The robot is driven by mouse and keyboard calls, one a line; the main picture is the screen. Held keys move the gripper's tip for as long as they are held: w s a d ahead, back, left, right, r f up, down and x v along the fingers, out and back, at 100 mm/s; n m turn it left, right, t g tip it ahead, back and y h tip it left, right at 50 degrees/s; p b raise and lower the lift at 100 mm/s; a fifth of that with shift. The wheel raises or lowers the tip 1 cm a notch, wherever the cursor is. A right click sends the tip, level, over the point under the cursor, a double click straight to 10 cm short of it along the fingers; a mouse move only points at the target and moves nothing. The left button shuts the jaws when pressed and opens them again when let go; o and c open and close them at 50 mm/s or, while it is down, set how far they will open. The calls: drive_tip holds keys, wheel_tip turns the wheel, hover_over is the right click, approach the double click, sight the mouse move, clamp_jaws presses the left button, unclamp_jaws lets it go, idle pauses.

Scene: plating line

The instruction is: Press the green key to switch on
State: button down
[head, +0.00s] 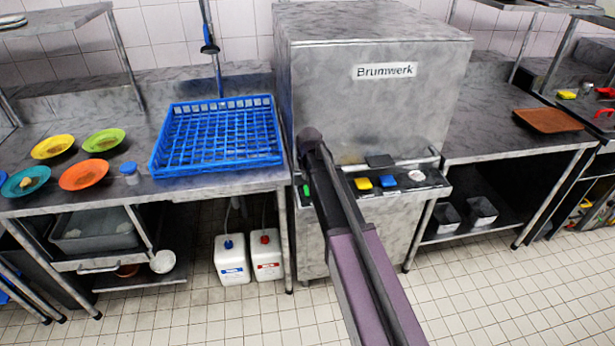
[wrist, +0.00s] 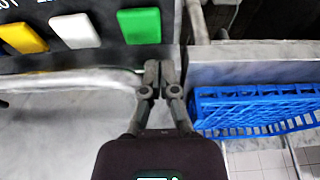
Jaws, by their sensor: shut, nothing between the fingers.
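The green key (wrist: 140,25) is on the dark panel of the steel machine (head: 370,90) marked Brumwerk. It also shows in the head view as a small green sliver (head: 307,190) at the panel's left end, beside my arm. In the wrist view my gripper (wrist: 158,72) is shut and empty. Its fingertips appear just below and right of the green key, near the panel's edge, with a visible gap in the picture. I cannot tell how far they are from the panel in depth. In the head view my arm hides the fingers.
A white key (wrist: 74,30) and a yellow key (wrist: 22,38) sit beside the green one. A blue key (head: 388,181) is further right in the head view. A blue rack (head: 215,172) lies on the counter left of the machine. Coloured plates stand further left.

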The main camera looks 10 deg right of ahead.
drive_tip(key=b, duration=0.4)
hover_over(306, 195)
drive_tip(key=shift+s+x, duration=0.2)
drive_tip(key=shift+x, duration=0.9)
drive_tip(key=shift+s+x, duration=0.25)
drive_tip(key=shift+x, duration=0.8)
drive_tip(key=shift+f+b, duration=1.65)
drive_tip(key=shift+f, duration=0.25)
drive_tip(key=shift+f, duration=0.1)
